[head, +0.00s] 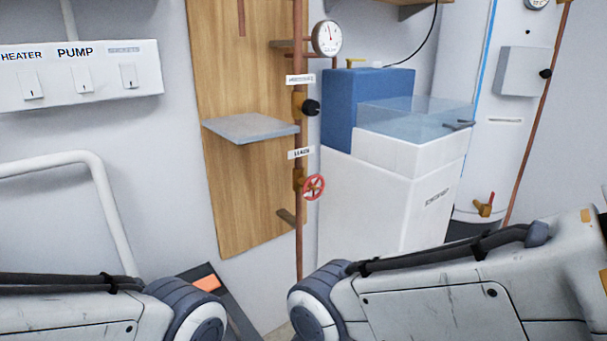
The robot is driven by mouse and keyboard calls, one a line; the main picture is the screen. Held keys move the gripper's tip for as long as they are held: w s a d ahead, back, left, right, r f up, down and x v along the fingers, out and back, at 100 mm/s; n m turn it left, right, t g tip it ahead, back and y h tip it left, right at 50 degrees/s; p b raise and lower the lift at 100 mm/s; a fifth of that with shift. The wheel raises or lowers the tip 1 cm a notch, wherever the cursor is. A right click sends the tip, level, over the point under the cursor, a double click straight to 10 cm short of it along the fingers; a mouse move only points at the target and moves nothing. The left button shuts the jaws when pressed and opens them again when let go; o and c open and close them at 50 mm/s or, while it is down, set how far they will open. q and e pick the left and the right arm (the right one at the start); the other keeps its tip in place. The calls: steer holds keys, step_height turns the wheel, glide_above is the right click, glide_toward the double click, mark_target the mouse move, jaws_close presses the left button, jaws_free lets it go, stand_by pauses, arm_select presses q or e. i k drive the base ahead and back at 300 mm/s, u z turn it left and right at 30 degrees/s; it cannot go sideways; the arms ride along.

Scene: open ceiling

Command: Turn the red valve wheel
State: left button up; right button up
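The red valve wheel (314,187) is a small spoked handwheel on a brass valve body (298,180). It sits on the vertical copper pipe (299,228) in front of the wooden board, below a small white label. It is in full view and nothing touches it. My two arms show only as links along the bottom of the head view, below the wheel. Neither gripper is in the picture.
A black knob (311,107) sits higher on the same pipe, with a pressure gauge (327,38) above. A grey shelf (250,128) juts out left of the pipe. A white cabinet (375,205) stands right of the wheel. A white rail (105,195) is at left.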

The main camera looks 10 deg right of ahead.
mark_target(313, 188)
steer(key=z, duration=2)
steer(key=i, duration=2.2)
steer(key=u, duration=3.4)
